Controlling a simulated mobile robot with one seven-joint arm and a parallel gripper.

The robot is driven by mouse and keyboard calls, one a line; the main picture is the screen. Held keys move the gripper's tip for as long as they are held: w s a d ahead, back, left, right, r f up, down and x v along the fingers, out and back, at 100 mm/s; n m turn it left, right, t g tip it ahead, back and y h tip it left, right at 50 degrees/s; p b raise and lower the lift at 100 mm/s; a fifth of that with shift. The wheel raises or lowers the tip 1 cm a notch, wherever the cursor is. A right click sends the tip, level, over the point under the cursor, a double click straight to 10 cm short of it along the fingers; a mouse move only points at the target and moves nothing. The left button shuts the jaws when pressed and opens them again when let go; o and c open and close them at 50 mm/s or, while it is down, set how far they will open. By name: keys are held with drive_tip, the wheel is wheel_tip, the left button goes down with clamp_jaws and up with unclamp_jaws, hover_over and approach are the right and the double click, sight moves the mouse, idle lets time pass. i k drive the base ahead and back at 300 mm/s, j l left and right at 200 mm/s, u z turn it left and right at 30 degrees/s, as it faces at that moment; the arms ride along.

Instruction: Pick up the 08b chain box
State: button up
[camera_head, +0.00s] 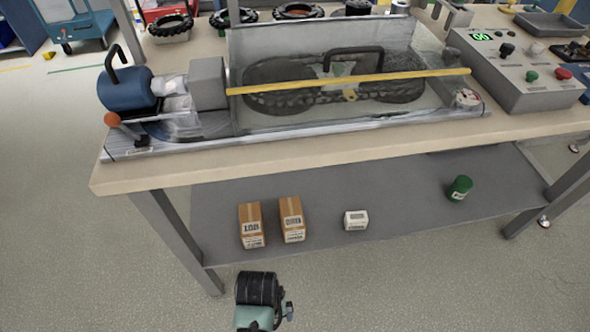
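Two brown cardboard boxes stand side by side on the grey lower shelf (400,205) of the workbench, left of its middle. The left box (250,213) and the right box (290,207) both carry white labels with dark print. Part of my arm, black and teal, shows at the bottom edge, below and in front of the boxes. No gripper fingers show.
A small white box (356,221) and a green can (459,188) stand farther right on the shelf. The tabletop (215,171) overhangs the shelf and carries a machine with a chain track. A table leg (180,240) stands left of the boxes. Floor in front is clear.

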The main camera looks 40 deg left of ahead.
sight(291, 216)
drive_tip(key=i+j, duration=0.9)
drive_tip(key=i, duration=0.05)
